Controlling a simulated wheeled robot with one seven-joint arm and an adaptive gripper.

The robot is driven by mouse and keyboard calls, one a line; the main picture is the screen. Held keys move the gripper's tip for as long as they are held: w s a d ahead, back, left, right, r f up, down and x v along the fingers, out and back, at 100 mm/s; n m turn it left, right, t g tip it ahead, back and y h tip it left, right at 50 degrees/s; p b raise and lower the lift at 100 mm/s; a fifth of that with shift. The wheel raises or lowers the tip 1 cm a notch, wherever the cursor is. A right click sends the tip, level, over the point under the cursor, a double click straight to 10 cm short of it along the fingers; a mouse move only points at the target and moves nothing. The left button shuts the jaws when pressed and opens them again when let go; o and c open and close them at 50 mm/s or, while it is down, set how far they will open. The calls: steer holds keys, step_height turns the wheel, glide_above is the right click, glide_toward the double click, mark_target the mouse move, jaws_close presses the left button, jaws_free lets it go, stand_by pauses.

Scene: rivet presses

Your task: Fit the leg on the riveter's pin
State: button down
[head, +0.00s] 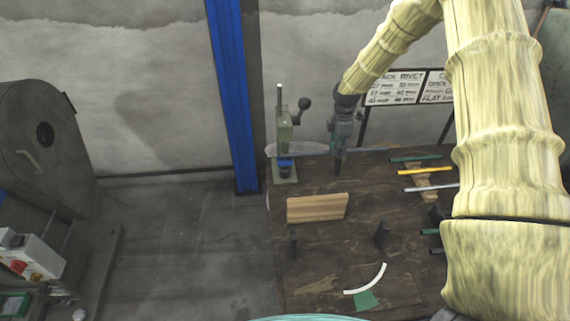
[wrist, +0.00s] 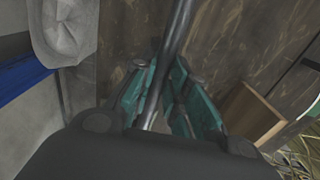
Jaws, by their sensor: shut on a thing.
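The green riveter (head: 285,135), with a black ball on its lever, stands at the back left of the table. A blue part and a dark part sit low on it; I cannot make out its pin. My gripper (head: 338,165) points down just right of the riveter, apart from it. In the wrist view its teal fingers (wrist: 160,95) are shut on a grey metal leg (wrist: 177,35), which crosses between them. In the head view the leg (head: 378,149) appears as a thin grey bar lying roughly level behind my gripper. Its ends are hard to make out.
A wooden block (head: 316,208) stands on the brown table (head: 330,255). Green, yellow and white rods (head: 425,171) lie on a wooden rack at the right. Dark brackets (head: 381,234) and a white curved strip (head: 368,281) are nearer. A blue post (head: 232,100) rises behind the table.

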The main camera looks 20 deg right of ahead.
steer(key=shift+f+b, duration=0.3)
steer(key=shift+f, duration=0.4)
steer(key=shift+r, duration=0.2)
steer(key=shift+r+p, duration=0.85)
steer(key=shift+r, duration=0.25)
steer(key=shift+d, duration=0.1)
stand_by(0.6)
steer(key=shift+f, duration=1.25)
stand_by(1.5)
steer(key=shift+r, duration=0.25)
steer(key=shift+r+p, duration=0.55)
steer(key=shift+r, duration=0.5)
stand_by(1.2)
